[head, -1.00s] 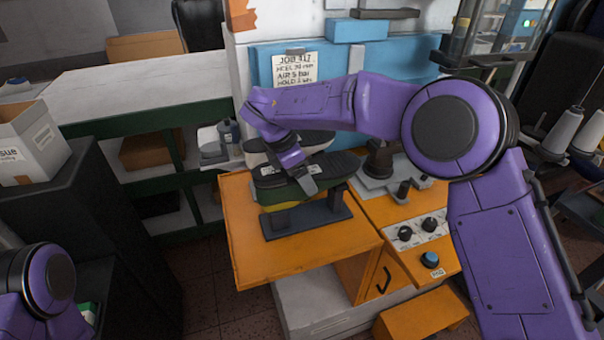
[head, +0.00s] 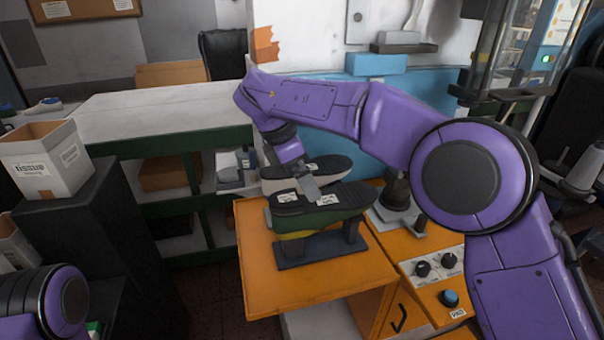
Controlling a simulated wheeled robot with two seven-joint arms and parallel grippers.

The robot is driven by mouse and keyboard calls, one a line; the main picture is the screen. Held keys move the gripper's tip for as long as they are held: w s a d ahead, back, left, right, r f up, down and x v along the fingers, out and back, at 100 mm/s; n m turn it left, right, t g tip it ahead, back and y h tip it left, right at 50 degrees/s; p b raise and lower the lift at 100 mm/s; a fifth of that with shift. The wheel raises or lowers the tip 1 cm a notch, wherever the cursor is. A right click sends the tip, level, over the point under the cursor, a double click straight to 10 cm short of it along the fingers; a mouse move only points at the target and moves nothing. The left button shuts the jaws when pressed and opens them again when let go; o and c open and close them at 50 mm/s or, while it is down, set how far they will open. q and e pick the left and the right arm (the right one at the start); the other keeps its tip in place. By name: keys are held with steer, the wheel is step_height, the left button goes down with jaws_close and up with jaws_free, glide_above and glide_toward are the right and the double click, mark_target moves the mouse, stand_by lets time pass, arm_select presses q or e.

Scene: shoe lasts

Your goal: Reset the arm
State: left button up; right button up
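My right arm reaches across from the right, and its gripper (head: 308,188) points down over the dark shoe sole with white labels. Whether its fingers touch the sole, or are open or shut, I cannot tell. The dark sole (head: 345,196) lies upside down on a dark stand (head: 322,250) on the orange bench (head: 262,290). A second shoe (head: 325,167) with a pale side lies just behind it. Part of my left arm shows at the lower left; its gripper is out of view.
An orange control panel with knobs (head: 437,264) and a blue button (head: 450,298) is right of the stand. A dark press post (head: 397,190) stands behind it. A tissue box (head: 45,160) sits on a black cabinet (head: 95,215) at left. A long white counter (head: 165,115) runs behind.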

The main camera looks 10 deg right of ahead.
steer(key=shift+a+r, duration=0.25)
steer(key=shift+r, duration=0.4)
